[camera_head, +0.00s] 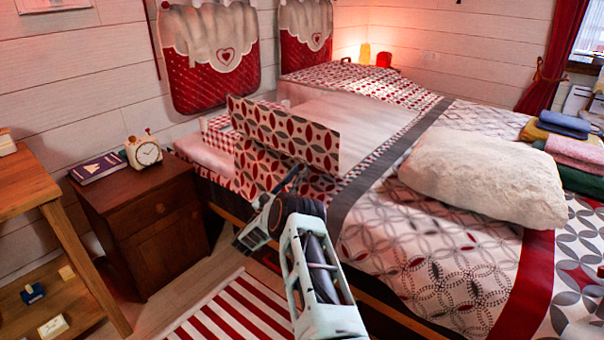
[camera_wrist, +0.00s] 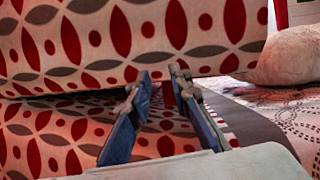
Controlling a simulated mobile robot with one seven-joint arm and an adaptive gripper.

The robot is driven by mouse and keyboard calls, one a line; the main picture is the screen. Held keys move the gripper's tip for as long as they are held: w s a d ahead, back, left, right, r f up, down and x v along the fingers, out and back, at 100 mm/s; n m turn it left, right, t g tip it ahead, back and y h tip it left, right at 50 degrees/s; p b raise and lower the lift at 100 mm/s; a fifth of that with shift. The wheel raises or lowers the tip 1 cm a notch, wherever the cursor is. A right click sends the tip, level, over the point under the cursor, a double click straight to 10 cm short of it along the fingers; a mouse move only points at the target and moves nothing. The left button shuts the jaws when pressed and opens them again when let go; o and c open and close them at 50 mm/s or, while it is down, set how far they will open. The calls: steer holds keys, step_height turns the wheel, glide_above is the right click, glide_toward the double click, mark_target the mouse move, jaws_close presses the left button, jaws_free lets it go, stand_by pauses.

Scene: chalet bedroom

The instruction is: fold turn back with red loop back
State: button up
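The turn-back (camera_head: 290,135) is a stiff-looking panel with red and grey petal print. It stands raised and tilted across the near-left part of the bed, and fills the upper part of the wrist view (camera_wrist: 130,35). My gripper (camera_head: 292,180) is at its lower edge on the near side. In the wrist view, the two blue fingers (camera_wrist: 160,80) are apart, with tips close to or touching that edge. A dark red patch shows between them; I cannot tell whether it is loop or print. A small red loop (camera_head: 270,262) shows low at the bed's near side.
A white fluffy cushion (camera_head: 483,175) lies on the bed right of the panel. Folded textiles (camera_head: 572,150) are stacked at the far right. A red-striped rug (camera_head: 235,312) lies in front.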

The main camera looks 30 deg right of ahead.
steer(key=a+f+b, duration=0.2)
steer(key=a, duration=0.6)
steer(key=shift+a, duration=0.2)
stand_by(0.3)
steer(key=shift+s+r, duration=0.1)
steer(key=shift+b, duration=0.6)
